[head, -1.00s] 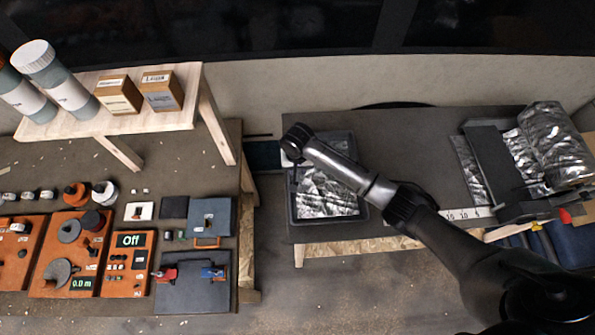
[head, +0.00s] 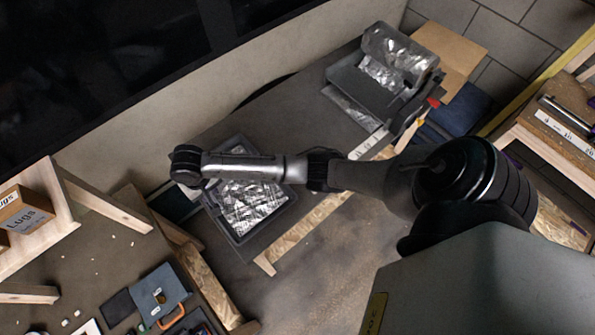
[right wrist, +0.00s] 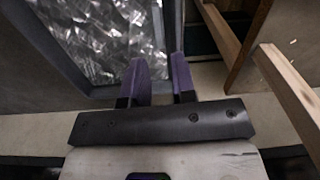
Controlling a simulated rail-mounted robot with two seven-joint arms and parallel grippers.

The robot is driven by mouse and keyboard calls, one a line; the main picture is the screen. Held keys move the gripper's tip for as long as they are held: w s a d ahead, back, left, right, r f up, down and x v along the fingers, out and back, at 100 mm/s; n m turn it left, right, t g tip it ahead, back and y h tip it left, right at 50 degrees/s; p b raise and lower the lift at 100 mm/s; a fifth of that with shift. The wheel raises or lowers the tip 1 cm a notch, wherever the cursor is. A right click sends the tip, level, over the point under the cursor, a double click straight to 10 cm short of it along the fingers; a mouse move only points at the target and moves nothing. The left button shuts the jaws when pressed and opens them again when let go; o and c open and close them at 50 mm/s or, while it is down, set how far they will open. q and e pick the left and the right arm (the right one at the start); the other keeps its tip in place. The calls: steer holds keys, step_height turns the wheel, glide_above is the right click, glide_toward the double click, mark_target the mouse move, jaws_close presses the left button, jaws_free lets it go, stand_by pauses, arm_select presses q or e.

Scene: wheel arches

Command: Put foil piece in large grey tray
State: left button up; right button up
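The large grey tray (head: 264,228) lies on the dark bench in the middle of the head view. Crumpled silver foil (head: 252,207) lies inside it, partly covered by my right arm. The right wrist view shows the foil (right wrist: 105,38) within the tray's rim (right wrist: 58,50). My right gripper (right wrist: 157,72) has two purple fingers apart, with no foil seen between them. They appear beside a tray corner; I cannot tell if they touch it. In the head view my right arm passes over the tray and hides its gripper. My left gripper is in neither view.
A foil roll (head: 400,50) sits in a dark dispenser at the bench's far end, with a foil strip (head: 350,108) beside it. A wooden shelf (head: 100,205) stands left. Bare bench (head: 300,115) lies between tray and dispenser.

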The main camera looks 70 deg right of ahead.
steer(key=s+a+f+n+t+y, duration=0.1)
steer(key=s+a+f+n, duration=0.1)
steer(key=s, duration=0.5)
steer(key=s+a+f+n, duration=0.2)
steer(key=s, duration=0.6)
steer(key=s+d+r+n+t+h, duration=0.1)
steer(key=s+d+r, duration=0.3)
steer(key=s, duration=1.1)
steer(key=shift+r+n+t, duration=0.15)
steer(key=shift+n+t, duration=0.55)
steer(key=shift+n, duration=0.1)
step_height(320, 180, up, 19)
steer(key=p, duration=1.9)
steer(key=shift+s, duration=0.1)
